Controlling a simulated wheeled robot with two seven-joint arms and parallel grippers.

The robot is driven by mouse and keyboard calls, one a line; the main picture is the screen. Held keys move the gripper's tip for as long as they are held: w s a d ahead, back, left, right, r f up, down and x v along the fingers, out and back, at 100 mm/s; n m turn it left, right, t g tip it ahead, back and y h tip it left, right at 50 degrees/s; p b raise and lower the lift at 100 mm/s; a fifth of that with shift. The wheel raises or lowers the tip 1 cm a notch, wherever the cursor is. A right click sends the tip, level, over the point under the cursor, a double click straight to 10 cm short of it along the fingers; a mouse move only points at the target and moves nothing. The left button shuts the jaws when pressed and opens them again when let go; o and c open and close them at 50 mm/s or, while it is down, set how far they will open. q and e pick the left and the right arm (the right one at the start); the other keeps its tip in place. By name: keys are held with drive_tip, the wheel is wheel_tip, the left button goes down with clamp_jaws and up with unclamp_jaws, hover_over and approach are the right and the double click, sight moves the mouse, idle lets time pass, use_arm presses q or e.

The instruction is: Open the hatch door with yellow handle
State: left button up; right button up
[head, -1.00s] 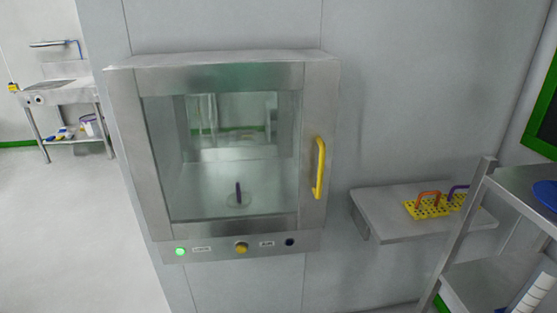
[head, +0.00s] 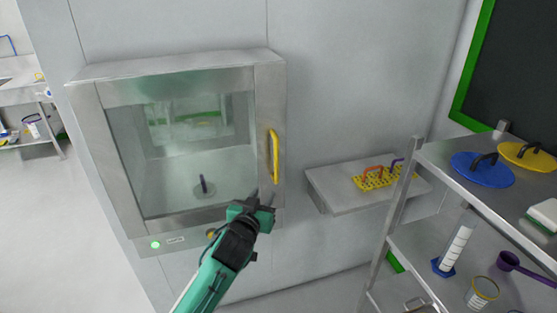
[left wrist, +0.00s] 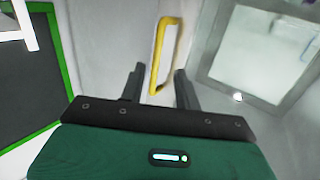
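The hatch door (head: 268,110) is a steel-framed glass door on a wall box, and it is closed. Its yellow handle (head: 275,157) runs vertically on the right side of the frame. My left gripper (head: 268,197) is just below the handle's lower end in the head view. In the left wrist view the two dark fingers (left wrist: 160,84) are spread, and the handle (left wrist: 155,60) shows ahead, with its near end between them. I cannot tell whether they touch it. My right gripper is not in view.
A wall shelf (head: 325,190) right of the hatch holds a yellow rack (head: 372,182). A metal shelving unit (head: 402,185) with blue and yellow lids stands at the right. A green light (head: 155,245) glows below the door. Floor at the left is clear.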

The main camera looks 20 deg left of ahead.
sight(276, 160)
use_arm(q)
wheel_tip(276, 160, up, 5)
drive_tip(key=shift+t, duration=0.4)
drive_tip(key=w+p, duration=0.1)
drive_tip(key=w, duration=0.2)
drive_tip(key=w+p, duration=0.1)
drive_tip(key=w, duration=0.3)
drive_tip(key=w+p, duration=0.2)
drive_tip(key=w, duration=0.2)
drive_tip(key=shift+w+d+f, duration=0.1)
drive_tip(key=shift+w+f, duration=0.1)
drive_tip(key=shift+f, duration=0.05)
drive_tip(key=shift+w, duration=0.8)
drive_tip(key=shift+f, duration=0.1)
clamp_jaws()
